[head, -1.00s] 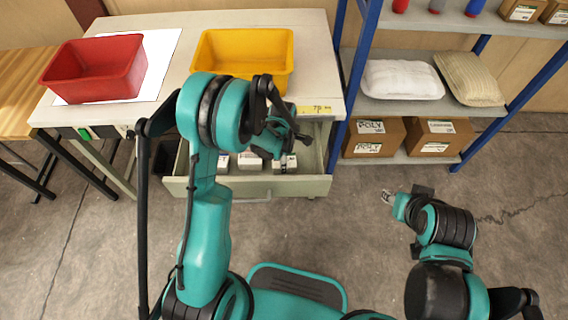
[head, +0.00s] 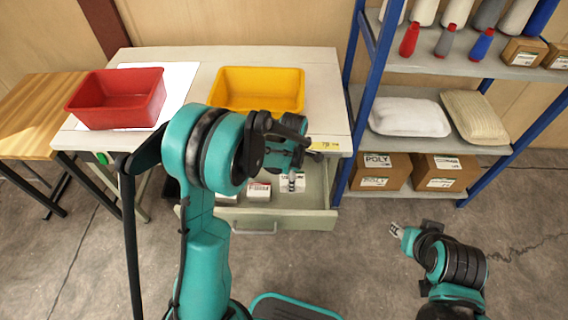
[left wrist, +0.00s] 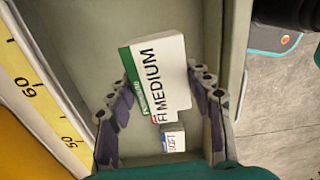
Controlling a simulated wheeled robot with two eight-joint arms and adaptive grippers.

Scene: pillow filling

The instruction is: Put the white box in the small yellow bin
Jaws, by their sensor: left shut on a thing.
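The small yellow bin (head: 257,92) stands on the table above the open drawer, and its inside looks empty. My left gripper (head: 291,172) is at the right part of the drawer, with its fingers on a white box (head: 292,184). In the left wrist view, the white box (left wrist: 160,75) has a green edge and reads "MEDIUM". It lies between the fingers of my left gripper (left wrist: 160,105), which is shut on it. My right gripper (head: 395,229) is low over the floor at right; its fingers are too small to judge.
The drawer (head: 262,222) also holds other white boxes, one with a red label (head: 258,191). A red bin (head: 118,98) stands on white paper at left. A blue-framed shelf (head: 352,110) with pillows, cartons and spools stands right of the table.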

